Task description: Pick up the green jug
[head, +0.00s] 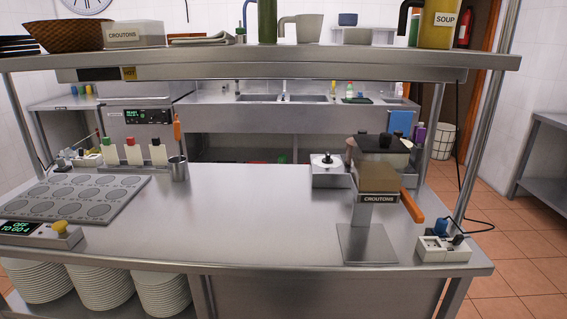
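A green, upright, jug-like vessel (267,22) stands on the raised steel shelf near the middle of the head view. Its top is cut off by the upper edge of the picture. A thin blue curved piece shows just to its left; I cannot tell if it is its handle. A grey-beige jug (305,28) stands close on its right, with its handle toward the green vessel. Neither of my grippers is in view.
The raised shelf (200,62) also holds a brown basket (62,36), a CROUTONS box (134,34) and a yellow SOUP container (436,25). Below, the steel counter (250,215) is clear in the middle, with a CROUTONS dispenser (378,180) at right and bottles at left.

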